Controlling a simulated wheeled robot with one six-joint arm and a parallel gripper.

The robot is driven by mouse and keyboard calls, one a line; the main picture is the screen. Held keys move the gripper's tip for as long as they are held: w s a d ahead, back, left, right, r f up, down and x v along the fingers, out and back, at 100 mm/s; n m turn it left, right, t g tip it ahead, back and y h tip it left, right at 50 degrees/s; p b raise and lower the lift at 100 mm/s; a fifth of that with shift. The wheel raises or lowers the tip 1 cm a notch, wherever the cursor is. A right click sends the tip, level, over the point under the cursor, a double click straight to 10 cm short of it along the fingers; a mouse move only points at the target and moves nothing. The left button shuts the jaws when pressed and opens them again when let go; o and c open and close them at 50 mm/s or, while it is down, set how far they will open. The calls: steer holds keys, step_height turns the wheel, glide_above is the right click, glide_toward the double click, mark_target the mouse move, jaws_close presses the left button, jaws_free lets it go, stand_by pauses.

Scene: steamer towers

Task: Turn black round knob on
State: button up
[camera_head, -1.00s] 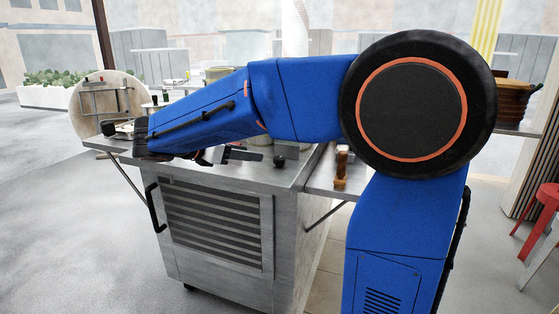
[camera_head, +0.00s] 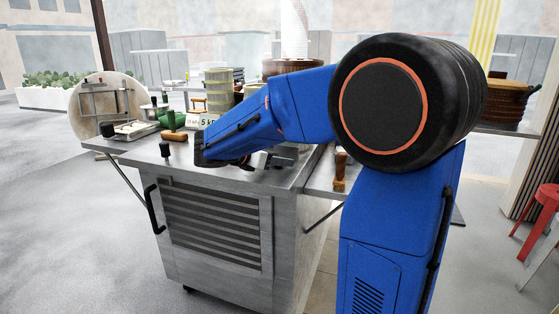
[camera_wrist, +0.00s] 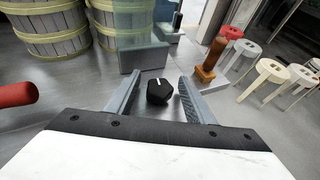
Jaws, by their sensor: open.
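A black round knob (camera_wrist: 159,92) with a white line on top sits on the steel counter (camera_wrist: 70,95) in the wrist view. It lies between the two grey fingers of my open gripper (camera_wrist: 160,77), with a gap on each side. The line on the knob slants slightly. In the head view my gripper (camera_head: 283,156) is low over the right part of the counter top, and the knob is hidden there. A second black knob-like piece (camera_head: 165,149) stands near the counter's left front corner.
Banded steamer baskets (camera_wrist: 119,30) stand beyond the fingers. A grey block (camera_wrist: 144,57) is just past the knob. A wooden-handled piece (camera_wrist: 208,67) stands right of the right finger. A red rounded end (camera_wrist: 16,94) juts in at left. Stools (camera_wrist: 272,75) stand at right.

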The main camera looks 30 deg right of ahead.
steer(key=shift+w+d+f, duration=0.1)
steer(key=shift+d, duration=0.25)
steer(key=c, duration=1)
steer(key=shift+c, duration=0.2)
steer(key=shift+m+g, duration=0.3)
steer(key=m+g, duration=0.4)
steer(key=g, duration=0.1)
steer(key=shift+m+g, duration=0.3)
steer(key=shift+m, duration=0.1)
steer(key=m+g+y, duration=0.1)
steer(key=m+g, duration=0.1)
steer(key=m+g+y, duration=0.1)
steer(key=m+g, duration=0.1)
steer(key=shift+s+m+g+y, duration=0.2)
steer(key=shift+m+g+y, duration=0.1)
steer(key=shift+g+y, duration=0.1)
steer(key=shift+a+m+g, duration=0.1)
steer(key=shift+m+g, duration=0.2)
